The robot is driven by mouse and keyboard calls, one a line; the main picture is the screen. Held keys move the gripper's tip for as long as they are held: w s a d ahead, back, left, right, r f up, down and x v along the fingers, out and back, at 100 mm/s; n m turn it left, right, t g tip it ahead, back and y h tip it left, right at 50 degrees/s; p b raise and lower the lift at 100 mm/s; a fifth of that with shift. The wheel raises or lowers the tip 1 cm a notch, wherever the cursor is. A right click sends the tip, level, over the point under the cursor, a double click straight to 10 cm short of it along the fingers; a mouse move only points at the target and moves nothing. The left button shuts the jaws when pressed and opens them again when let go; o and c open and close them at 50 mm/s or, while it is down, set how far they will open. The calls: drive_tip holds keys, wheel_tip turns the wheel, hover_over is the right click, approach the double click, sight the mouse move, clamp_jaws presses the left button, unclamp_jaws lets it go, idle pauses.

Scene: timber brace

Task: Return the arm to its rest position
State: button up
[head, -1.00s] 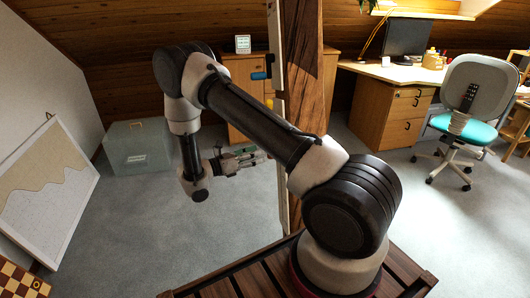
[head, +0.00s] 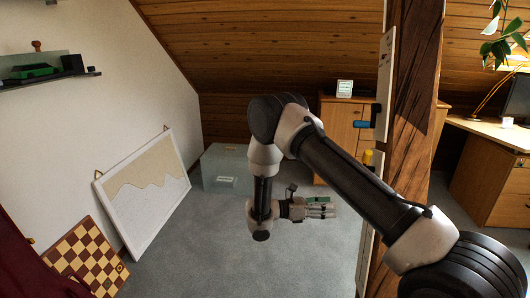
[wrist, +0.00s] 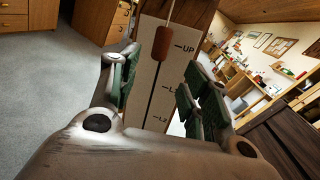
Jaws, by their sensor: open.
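My gripper (head: 322,208) is at the end of my bent arm in the head view, empty, with its fingers pointing right toward the timber post (head: 408,130). A gap shows between fingertips and post in that picture. In the wrist view my gripper (wrist: 160,92) has its green-padded fingers spread apart. Between and beyond them is a pale panel (wrist: 152,68) with a dark vertical line and marks, one reading "UP". A red-brown handle (wrist: 161,44) hangs by a thin rod or cord at the panel's top. Nothing is between the fingers; distance to the panel is unclear.
A blue handle (head: 364,124) and a yellow one (head: 368,158) stick out beside the post. A grey box (head: 224,168), a framed picture (head: 148,190) and a checkered board (head: 90,255) stand at left. A wooden cabinet (head: 338,112) is behind. Carpet (head: 200,245) is clear below my gripper.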

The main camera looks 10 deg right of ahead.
drive_tip(key=s+d+m+g+y, duration=0.2)
drive_tip(key=s+m+g+y, duration=0.3)
drive_tip(key=s, duration=0.5)
drive_tip(key=s+d+r+m+t+y, duration=0.1)
drive_tip(key=s+r+m+t+y, duration=0.2)
drive_tip(key=r, duration=0.7)
drive_tip(key=s+d+r+m+t+y, duration=0.1)
drive_tip(key=s+r+m+t+y, duration=0.2)
drive_tip(key=s+r+m+y, duration=0.2)
drive_tip(key=s+d+r+m+t+y, duration=0.1)
drive_tip(key=s+r+m+t+y, duration=0.2)
drive_tip(key=s+r+m, duration=0.4)
drive_tip(key=s+r+y, duration=0.1)
drive_tip(key=s+r, duration=0.3)
drive_tip(key=r, duration=0.5)
drive_tip(key=shift+d+m+t+y, duration=0.25)
drive_tip(key=shift+m+t+y, duration=0.05)
drive_tip(key=shift+t, duration=0.1)
